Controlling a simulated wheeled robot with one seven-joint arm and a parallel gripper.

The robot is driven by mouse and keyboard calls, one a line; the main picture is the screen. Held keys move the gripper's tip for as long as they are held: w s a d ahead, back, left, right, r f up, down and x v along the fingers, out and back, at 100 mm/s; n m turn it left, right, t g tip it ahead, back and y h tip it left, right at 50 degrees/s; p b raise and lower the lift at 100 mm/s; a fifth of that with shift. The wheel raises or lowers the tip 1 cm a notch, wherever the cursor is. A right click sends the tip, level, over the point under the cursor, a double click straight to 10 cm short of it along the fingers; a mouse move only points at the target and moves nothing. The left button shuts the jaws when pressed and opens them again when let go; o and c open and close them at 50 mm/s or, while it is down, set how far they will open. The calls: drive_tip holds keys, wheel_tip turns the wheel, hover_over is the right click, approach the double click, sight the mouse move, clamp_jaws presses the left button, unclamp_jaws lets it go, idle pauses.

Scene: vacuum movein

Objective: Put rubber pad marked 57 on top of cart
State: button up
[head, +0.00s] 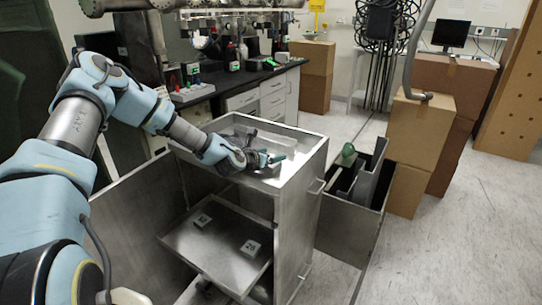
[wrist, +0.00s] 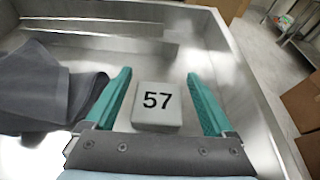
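The rubber pad marked 57 (wrist: 157,118) is a small pale block lying on the metal top of the cart (wrist: 245,100). In the wrist view it lies between the two green fingers of my gripper (wrist: 160,95), with a gap on each side. The fingers are apart and hold nothing. In the head view my gripper (head: 276,158) is low over the top of the cart (head: 311,150), and the pad cannot be made out there.
A dark grey cloth (wrist: 45,90) lies left of the pad. An open side bin (head: 345,235) stands right of the cart, with cardboard boxes (head: 418,130) beyond.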

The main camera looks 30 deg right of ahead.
drive_tip(key=shift+o, duration=0.7)
drive_tip(key=shift+s+a+f, duration=0.1)
drive_tip(key=shift+s+f, duration=0.05)
drive_tip(key=shift+f, duration=0.25)
drive_tip(key=shift+s+a+f, duration=0.1)
drive_tip(key=shift+s+f, duration=0.05)
drive_tip(key=shift+f, duration=0.25)
drive_tip(key=shift+d+r+p, duration=0.1)
drive_tip(key=shift+r+p, duration=0.45)
drive_tip(key=shift+p, duration=0.1)
drive_tip(key=shift+s+a, duration=0.1)
drive_tip(key=shift+a, duration=0.3)
drive_tip(key=r+b+v, duration=0.1)
drive_tip(key=b+v, duration=0.2)
drive_tip(key=v, duration=0.8)
